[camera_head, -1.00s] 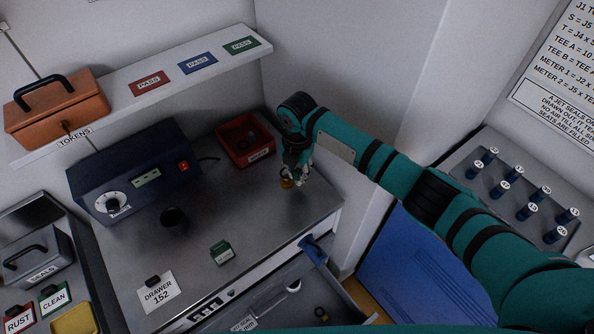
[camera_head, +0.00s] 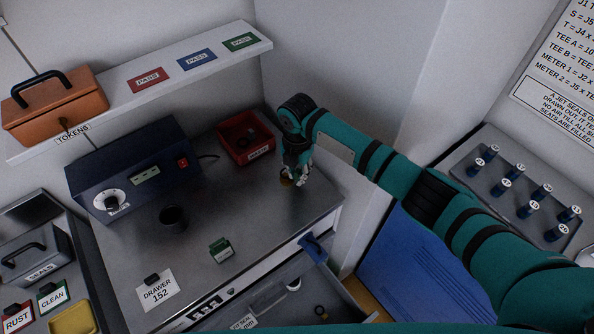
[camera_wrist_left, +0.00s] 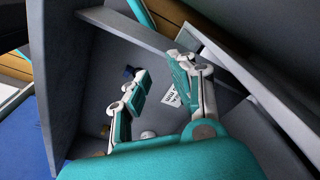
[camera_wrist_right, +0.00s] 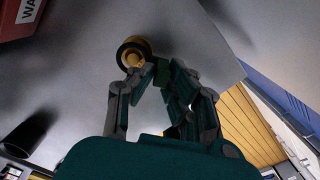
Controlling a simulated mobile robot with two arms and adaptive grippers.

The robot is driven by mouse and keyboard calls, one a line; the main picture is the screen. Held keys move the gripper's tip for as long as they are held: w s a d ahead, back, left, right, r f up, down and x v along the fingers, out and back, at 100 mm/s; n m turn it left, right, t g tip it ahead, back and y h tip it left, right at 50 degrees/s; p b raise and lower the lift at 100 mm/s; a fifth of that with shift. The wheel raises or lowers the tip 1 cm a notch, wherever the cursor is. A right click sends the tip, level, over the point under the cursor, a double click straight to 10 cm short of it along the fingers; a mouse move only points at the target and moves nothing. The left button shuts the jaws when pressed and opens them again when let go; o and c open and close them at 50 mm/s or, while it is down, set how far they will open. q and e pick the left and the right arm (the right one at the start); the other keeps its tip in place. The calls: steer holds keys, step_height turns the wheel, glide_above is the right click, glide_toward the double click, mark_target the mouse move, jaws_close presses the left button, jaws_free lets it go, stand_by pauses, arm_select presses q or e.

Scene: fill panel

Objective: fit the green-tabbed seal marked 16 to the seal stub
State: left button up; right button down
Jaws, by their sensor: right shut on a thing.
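The brass seal stub (camera_wrist_right: 143,46) stands on the steel bench top; in the head view it is small, under my right gripper (camera_head: 296,177). In the right wrist view my right gripper (camera_wrist_right: 165,78) is shut on a green tab (camera_wrist_right: 161,72). A black ring (camera_wrist_right: 125,55), the seal, lies against the stub's end and looks to be around it; I cannot tell how far on it sits. The number on the seal is not readable. My left gripper (camera_wrist_left: 160,75) is open and empty above the open drawer (camera_wrist_left: 85,75).
On the bench are a red bin (camera_head: 246,138), a dark blue meter box (camera_head: 137,168), a black cup (camera_head: 173,217) and a small green block (camera_head: 221,250). The drawer (camera_head: 346,301) stands open in front, with a dark ring (camera_head: 321,311) inside. A rack of numbered blue pegs (camera_head: 507,188) is at right.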

mark_target(298, 173)
arm_select(q)
steer(key=shift+f+b, duration=0.6)
steer(key=shift+f, duration=0.1)
arm_select(e)
steer(key=shift+f, duration=1)
arm_select(q)
steer(key=shift+r, duration=0.1)
arm_select(e)
steer(key=c, duration=1.2)
jaws_free()
steer(key=shift+r, duration=0.1)
steer(key=shift+c, duration=0.2)
steer(key=shift+r, duration=0.2)
step_height(298, 173, up, 12)
steer(key=shift+d+f, duration=0.1)
steer(key=shift+f, duration=0.15)
